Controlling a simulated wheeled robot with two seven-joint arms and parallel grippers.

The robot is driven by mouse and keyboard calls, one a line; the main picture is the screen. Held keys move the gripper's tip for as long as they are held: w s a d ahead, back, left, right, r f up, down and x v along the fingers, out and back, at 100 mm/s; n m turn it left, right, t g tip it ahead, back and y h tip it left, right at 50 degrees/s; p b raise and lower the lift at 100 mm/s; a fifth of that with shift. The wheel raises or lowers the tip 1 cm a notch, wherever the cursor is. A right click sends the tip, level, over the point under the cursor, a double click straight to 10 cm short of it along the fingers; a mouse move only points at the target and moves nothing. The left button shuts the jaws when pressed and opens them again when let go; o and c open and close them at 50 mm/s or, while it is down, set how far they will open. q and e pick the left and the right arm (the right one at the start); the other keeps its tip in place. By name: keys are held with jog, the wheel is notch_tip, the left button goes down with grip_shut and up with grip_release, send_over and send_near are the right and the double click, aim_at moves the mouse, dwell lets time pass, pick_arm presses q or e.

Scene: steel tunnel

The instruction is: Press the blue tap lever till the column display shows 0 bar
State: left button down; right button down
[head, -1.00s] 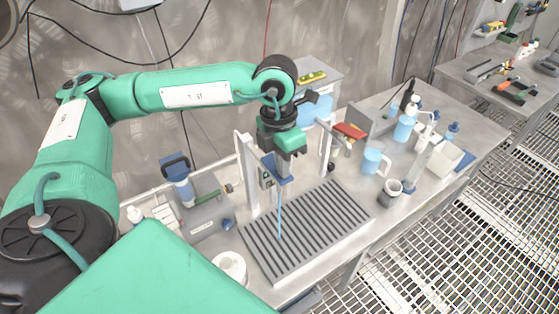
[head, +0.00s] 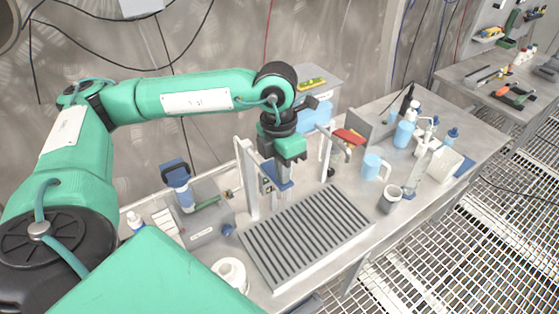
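The tap column (head: 247,180) is a pale upright post at the back edge of a slatted drain grate (head: 305,236). A small display (head: 266,185) sits by its spout; its figure is too small to read. The blue lever (head: 279,178) is just under my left gripper (head: 284,160), which points down from above and partly hides it. I cannot tell whether they touch or whether the gripper is open or shut. No water stream shows below the tap. My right gripper is not in view.
A second pale post (head: 325,150) with a spout stands to the right. A grey box with a blue-topped device (head: 178,185) is on the left, a white roll (head: 230,272) in front. A blue mug (head: 372,167), a cup (head: 391,198) and bottles (head: 405,130) stand at right. The grate is clear.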

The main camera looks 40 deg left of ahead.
aim_at(275, 172)
pick_arm(q)
jog(key=shift+r, duration=0.8)
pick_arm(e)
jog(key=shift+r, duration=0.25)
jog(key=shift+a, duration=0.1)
